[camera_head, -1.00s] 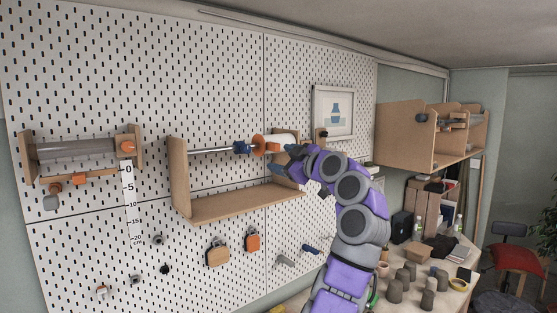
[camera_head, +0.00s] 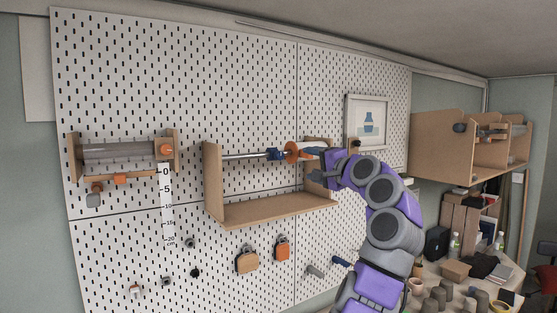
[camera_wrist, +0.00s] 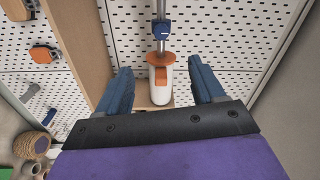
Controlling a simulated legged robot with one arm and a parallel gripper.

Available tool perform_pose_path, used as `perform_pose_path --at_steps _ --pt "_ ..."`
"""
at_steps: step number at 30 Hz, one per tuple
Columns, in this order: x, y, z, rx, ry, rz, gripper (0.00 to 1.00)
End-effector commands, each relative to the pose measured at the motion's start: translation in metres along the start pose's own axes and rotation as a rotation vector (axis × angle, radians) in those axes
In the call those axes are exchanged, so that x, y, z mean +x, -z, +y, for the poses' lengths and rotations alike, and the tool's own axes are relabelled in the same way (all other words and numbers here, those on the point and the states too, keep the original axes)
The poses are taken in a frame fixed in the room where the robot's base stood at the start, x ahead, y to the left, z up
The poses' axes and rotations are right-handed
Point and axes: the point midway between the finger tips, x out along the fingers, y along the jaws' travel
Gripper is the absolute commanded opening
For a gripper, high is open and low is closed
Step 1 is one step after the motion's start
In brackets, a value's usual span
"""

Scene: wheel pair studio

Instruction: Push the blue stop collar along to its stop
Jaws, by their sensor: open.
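The blue stop collar (camera_head: 272,154) sits on a horizontal metal rod (camera_head: 240,156) in a wooden wall bracket. It also shows in the wrist view (camera_wrist: 161,29), above the gap between my fingers. Just right of it in the head view is an orange disc (camera_head: 292,151), then a white cylinder (camera_head: 311,149). In the wrist view a white body with an orange part (camera_wrist: 161,78) lies between my fingers. My gripper (camera_head: 318,165) is open at the bracket's right end, with its blue fingers (camera_wrist: 160,75) spread apart. It looks clear of the collar. The rod's right end is partly hidden.
The wooden bracket (camera_head: 213,185) has a side wall at left and a bottom shelf. A grey roller unit (camera_head: 118,154) and a centimetre scale (camera_head: 166,205) are at left. A cluttered bench stands lower right.

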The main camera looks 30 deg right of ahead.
Motion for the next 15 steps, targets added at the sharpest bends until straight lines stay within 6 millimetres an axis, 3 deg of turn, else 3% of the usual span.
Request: perform_pose_path --at_steps 3,8,15 --pt "0.0 -0.001 -0.001 0.128 0.001 -0.001 0.68" --pt "0.004 -0.001 -0.001 0.189 -0.001 -0.002 0.68" --pt "0.037 0.0 -0.002 0.191 -0.003 -0.001 0.68"
